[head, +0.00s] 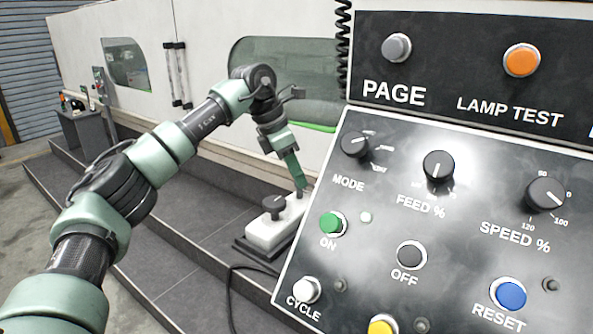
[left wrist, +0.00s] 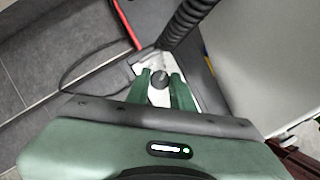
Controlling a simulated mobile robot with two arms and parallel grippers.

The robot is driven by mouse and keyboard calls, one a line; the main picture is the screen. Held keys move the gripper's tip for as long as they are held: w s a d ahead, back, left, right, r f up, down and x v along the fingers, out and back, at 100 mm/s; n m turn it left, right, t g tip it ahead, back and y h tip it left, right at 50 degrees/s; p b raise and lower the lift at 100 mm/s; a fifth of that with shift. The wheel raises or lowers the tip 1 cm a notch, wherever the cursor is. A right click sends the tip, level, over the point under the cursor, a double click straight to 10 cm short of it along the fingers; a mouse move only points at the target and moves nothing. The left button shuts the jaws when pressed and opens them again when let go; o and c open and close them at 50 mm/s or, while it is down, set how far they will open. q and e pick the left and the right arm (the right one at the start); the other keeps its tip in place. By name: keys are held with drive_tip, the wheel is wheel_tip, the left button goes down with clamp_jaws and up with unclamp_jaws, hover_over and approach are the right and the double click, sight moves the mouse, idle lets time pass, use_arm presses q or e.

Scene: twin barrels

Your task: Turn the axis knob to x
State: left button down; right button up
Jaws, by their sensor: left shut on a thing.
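A white hand-held control box (head: 262,236) lies on the dark step, left of the large panel. A round dark knob (head: 273,202) stands free on its top face. My left gripper (head: 300,189) reaches down to the box's right part, beside that free knob. In the left wrist view, its two green fingers (left wrist: 160,80) close around a dark knob (left wrist: 159,82) on the white box (left wrist: 142,66). The fingers hide part of this knob, and I cannot read any axis letters or its pointer. My right gripper is out of view.
The large slanted panel (head: 410,263) with MODE, FEED and SPEED knobs and several coloured buttons stands close on the right. A black coiled cable (left wrist: 187,20) runs close to the box in the left wrist view. The dark floor tiles (head: 185,215) to the left are clear.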

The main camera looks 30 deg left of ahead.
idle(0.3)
use_arm(q)
drive_tip(key=c, duration=1.2)
unclamp_jaws()
drive_tip(key=shift+c, duration=0.2)
drive_tip(key=shift+r, duration=0.3)
drive_tip(key=b+v, duration=0.2)
drive_tip(key=v, duration=0.5)
